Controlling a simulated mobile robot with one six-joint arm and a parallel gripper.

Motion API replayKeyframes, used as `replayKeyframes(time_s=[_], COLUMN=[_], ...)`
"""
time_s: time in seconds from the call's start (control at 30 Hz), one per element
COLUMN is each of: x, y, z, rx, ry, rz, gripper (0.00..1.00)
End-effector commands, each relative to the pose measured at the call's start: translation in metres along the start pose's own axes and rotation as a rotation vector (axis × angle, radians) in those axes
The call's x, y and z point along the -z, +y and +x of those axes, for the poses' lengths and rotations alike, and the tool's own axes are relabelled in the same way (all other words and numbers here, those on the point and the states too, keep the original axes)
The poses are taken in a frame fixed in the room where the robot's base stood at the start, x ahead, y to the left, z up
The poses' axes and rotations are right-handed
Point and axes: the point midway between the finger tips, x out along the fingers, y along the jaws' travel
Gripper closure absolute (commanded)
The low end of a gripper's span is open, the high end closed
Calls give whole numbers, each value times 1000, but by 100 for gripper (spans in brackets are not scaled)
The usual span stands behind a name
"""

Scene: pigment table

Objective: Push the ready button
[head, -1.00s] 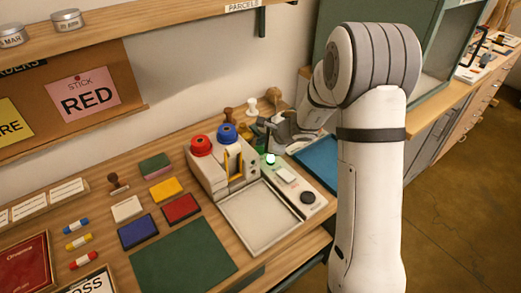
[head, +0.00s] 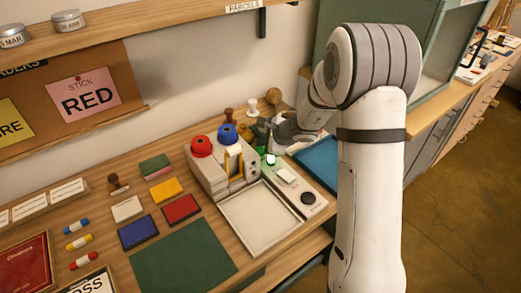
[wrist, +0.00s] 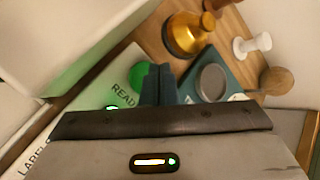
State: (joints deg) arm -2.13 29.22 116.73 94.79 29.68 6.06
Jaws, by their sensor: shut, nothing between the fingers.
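The green ready button (wrist: 138,75) shows in the wrist view beside the printed word READY (wrist: 123,95). My gripper (wrist: 158,82) is shut and empty, its dark fingertips right beside the button and covering part of its right side. I cannot tell whether they touch it. In the head view my gripper (head: 264,138) is low over the far end of the pale control panel (head: 318,207). The button is mostly hidden there. A small lit green lamp (head: 270,160) shows just in front of the gripper, and again in the wrist view (wrist: 112,108).
A dispenser with red (head: 201,146) and blue (head: 227,132) knobs stands left of the panel. A white tray (head: 258,218) lies in front of it. A brass-coloured stamp (wrist: 187,35) and a round grey-topped item (wrist: 211,82) are close to my fingers. A blue tray (head: 318,158) lies right.

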Motion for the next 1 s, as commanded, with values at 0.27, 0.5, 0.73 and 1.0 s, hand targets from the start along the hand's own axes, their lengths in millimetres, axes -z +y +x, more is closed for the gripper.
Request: replayKeyframes(time_s=[0.27, 0.5, 0.73, 1.0], x=[0, 0, 3, 6], y=[0, 0, 2, 5], z=[0, 0, 3, 6], rx=[0, 1, 1, 1], ry=[0, 1, 1, 1], rz=[0, 1, 0, 1], gripper=[100, 100, 100, 100])
